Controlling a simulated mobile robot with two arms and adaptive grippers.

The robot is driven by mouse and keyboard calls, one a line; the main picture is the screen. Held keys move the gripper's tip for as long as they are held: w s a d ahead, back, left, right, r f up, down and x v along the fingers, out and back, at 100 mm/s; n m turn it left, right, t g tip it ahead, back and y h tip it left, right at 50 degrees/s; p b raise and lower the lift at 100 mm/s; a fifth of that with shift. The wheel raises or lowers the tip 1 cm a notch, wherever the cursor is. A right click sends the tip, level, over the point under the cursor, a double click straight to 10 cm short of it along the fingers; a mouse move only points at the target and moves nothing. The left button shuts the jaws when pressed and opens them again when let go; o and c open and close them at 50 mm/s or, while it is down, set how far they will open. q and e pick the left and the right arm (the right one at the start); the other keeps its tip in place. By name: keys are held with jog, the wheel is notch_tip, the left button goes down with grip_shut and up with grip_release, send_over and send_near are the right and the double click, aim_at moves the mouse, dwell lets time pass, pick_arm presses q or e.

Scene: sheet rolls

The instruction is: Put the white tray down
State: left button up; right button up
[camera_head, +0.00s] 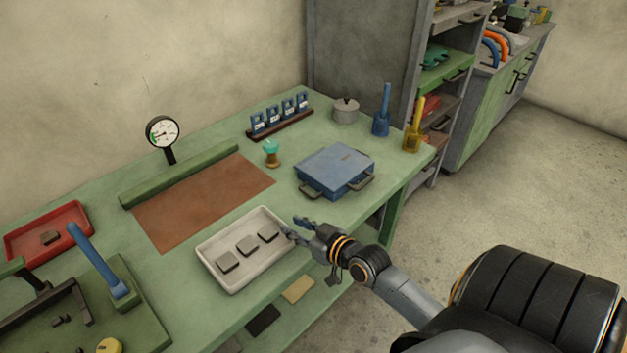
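The white tray (208,252) lies near the front edge of the green table, left of the middle of the head view. It looks flat on the table top and holds three small dark grey square pieces (247,244). My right gripper (291,227) is at the tray's right end. Its fingers are spread apart, with the tips close to the tray's right rim. I cannot tell whether a fingertip touches the rim. My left gripper is not in view.
A brown mat (200,203) lies behind the tray. A blue case (335,170) is to the right, and a red tray (48,232) is at far left. A press with a blue lever (98,259) stands at front left. The table's front edge (345,242) is close to the white tray.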

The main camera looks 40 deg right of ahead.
jog(key=v, duration=0.7)
jog(key=shift+s+r, duration=0.15)
jog(key=shift+s, duration=0.2)
